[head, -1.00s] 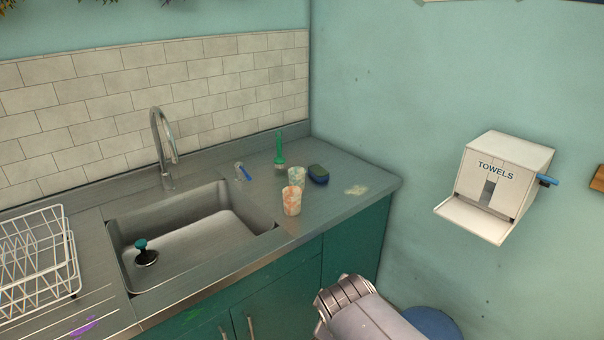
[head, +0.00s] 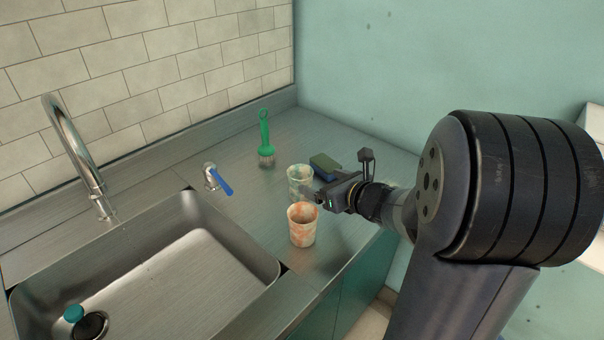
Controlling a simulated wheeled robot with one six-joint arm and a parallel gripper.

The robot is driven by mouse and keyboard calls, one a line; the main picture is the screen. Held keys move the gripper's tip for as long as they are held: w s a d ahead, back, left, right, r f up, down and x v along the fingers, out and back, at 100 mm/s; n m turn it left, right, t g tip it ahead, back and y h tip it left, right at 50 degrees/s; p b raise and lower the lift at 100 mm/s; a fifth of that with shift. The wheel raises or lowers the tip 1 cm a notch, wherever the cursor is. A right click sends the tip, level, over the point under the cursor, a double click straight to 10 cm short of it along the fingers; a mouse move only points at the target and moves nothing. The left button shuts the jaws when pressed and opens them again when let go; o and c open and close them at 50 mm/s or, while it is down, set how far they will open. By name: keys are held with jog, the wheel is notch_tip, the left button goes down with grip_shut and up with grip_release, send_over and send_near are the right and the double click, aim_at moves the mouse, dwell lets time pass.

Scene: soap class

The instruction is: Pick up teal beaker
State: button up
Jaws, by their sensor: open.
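The teal beaker (head: 299,176), a pale cup with teal and cream marbling, stands upright on the metal counter in the head view. An orange-and-white marbled beaker (head: 302,226) stands just in front of it. My gripper (head: 320,197) comes in from the right and is open, its tip close to the teal beaker's lower right side and above the orange beaker's back rim. It hides part of the teal beaker's right side. I cannot tell whether the fingers touch either beaker.
A blue-handled tap lever (head: 219,181) is to the left. The sink (head: 170,270) and its faucet (head: 75,150) fill the left side. The wall (head: 400,60) is at the right.

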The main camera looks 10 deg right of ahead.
aim_at(294, 170)
jog(key=x, duration=0.5)
jog(key=shift+w+a, duration=0.2)
jog(key=shift+w, duration=0.05)
jog(key=x, duration=0.1)
jog(key=p+x, duration=0.1)
jog(key=x, duration=0.2)
jog(key=shift+w+a+r+p, duration=0.15)
jog(key=shift+a+r+p, duration=0.1)
jog(key=shift+a+p, duration=0.2)
jog(key=shift+w+a+f, duration=0.2)
jog(key=shift+w, duration=0.1)
jog(key=shift+c, duration=0.5)
jog(key=c, duration=1)
jog(key=shift+o, duration=0.2)
jog(key=shift+r, duration=0.1)
